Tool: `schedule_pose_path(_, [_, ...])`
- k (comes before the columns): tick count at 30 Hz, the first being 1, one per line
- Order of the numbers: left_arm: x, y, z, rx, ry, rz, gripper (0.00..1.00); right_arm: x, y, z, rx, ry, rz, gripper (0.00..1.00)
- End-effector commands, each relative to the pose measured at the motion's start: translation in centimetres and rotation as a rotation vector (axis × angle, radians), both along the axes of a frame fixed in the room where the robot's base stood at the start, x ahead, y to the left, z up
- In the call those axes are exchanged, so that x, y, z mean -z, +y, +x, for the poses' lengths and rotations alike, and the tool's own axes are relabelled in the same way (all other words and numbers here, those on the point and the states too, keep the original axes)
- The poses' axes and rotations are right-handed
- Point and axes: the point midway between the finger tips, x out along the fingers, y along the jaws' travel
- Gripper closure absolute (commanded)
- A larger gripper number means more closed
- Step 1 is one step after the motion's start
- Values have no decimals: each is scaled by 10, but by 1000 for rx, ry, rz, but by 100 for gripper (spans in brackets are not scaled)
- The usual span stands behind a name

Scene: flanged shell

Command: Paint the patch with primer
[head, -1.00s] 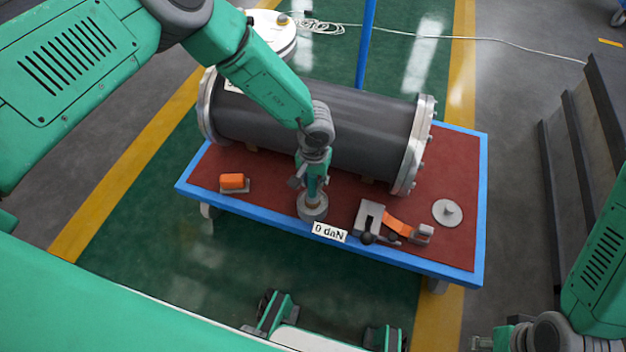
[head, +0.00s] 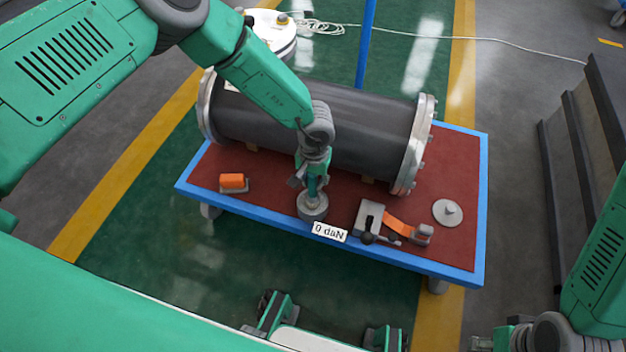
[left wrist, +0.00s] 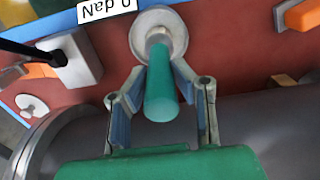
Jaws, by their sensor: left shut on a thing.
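The dark grey flanged shell (head: 365,120) lies on its side on the table, with a pale flange at each end. My left gripper (left wrist: 158,85) is shut on a green handle (left wrist: 162,100) in front of the shell. The handle's far end meets a round grey pot (left wrist: 172,22), which also shows in the head view (head: 312,206). My gripper is above the pot; any bristles are hidden. I cannot make out the patch. My right gripper (head: 482,343) is at the bottom edge, partly cut off, its fingers unclear.
The red table top (head: 455,240) has a blue rim. On it are an orange block on a grey base (head: 233,182), a grey tool with an orange strip (head: 395,225) and a grey disc with a knob (head: 448,212). A "0 daN" label (head: 330,232) shows by the pot.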

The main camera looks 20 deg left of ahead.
Motion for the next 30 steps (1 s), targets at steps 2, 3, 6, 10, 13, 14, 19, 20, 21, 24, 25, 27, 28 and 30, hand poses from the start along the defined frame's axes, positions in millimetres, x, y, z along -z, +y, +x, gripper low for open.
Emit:
schedule_pose_path(2, [1, 0, -1, 0, 2, 0, 100, 0, 0, 0, 0, 0, 0, 60])
schedule_pose_path(3, [1, 0, -1, 0, 2, 0, 100, 0, 0, 0, 0, 0, 0, 60])
schedule_pose_path(6, [2, 0, -1, 0, 2, 0, 100, 0, 0, 0, 0, 0, 0, 60])
schedule_pose_path(10, [0, 0, -1, 0, 2, 0, 100, -1, 0, 0, 0, 0, 0, 60])
schedule_pose_path(13, [-6, 0, -1, 0, 2, 0, 100, -6, 0, 0, 0, 0, 0, 60])
schedule_pose_path(14, [-9, 0, -1, 0, 2, -1, 100, -8, 0, 0, 0, 0, 0, 60])
schedule_pose_path(19, [-24, 0, -1, 0, 1, -1, 100, -18, 0, 0, 0, 0, 0, 60])
schedule_pose_path(20, [-26, 0, -1, 0, 0, -1, 100, -20, 0, 0, 0, 0, 0, 60])
schedule_pose_path(21, [-30, 0, 0, 0, 0, -1, 100, -22, 0, 0, 0, 0, 0, 60])
schedule_pose_path(24, [-38, 0, 0, -1, 0, 0, 100, -28, 0, 0, 0, 0, 0, 60])
schedule_pose_path(25, [-40, 0, 0, -1, 0, 0, 100, -30, 0, 0, 0, 0, 0, 60])
schedule_pose_path(27, [-46, 0, 0, -2, 0, -1, 100, -34, 0, 0, 0, 0, 0, 60])
schedule_pose_path(28, [-48, 0, 0, -2, 0, -1, 100, -36, 0, 0, 0, 0, 0, 60])
schedule_pose_path(30, [-54, 0, 0, -2, 0, -1, 100, -40, 0, 0, 0, 0, 0, 60])
